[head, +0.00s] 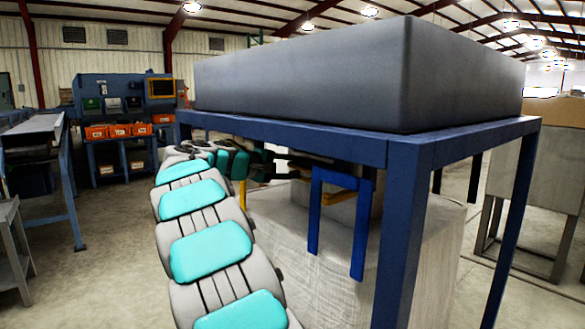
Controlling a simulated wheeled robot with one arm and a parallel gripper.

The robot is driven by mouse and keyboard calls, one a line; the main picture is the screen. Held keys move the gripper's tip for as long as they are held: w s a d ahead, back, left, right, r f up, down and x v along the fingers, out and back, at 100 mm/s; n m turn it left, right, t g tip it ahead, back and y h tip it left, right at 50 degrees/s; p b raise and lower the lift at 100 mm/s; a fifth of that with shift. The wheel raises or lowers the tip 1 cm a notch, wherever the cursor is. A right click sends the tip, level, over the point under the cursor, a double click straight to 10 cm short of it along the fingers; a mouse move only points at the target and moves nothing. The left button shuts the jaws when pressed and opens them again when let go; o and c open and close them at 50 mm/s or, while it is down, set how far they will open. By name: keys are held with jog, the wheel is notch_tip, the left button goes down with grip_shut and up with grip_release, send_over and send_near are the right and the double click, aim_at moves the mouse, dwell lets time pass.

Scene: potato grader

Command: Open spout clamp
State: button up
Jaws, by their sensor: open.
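Under the hopper frame hangs a blue inverted-U piece (315,218), which looks like the handle of the spout clamp. A yellow bar (339,197) shows behind and between its legs. The spout and the rest of the clamp are in shadow under the frame, and I cannot make them out. My grey and teal arm reaches forward along the left of the frame and bends right at its far end. My dark gripper (268,160) is under the frame's far left part, left of and beyond the blue piece, apparently apart from it. It is open; its fingertips are hard to see.
A large grey hopper (300,80) sits on a blue frame (405,215) whose near leg stands close on the right. A pale sack or box (420,245) fills the space below. A blue workstation (120,120) stands back left. Open floor lies left of my arm.

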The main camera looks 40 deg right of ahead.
grip_shut()
dwell(0.3)
dwell(1.1)
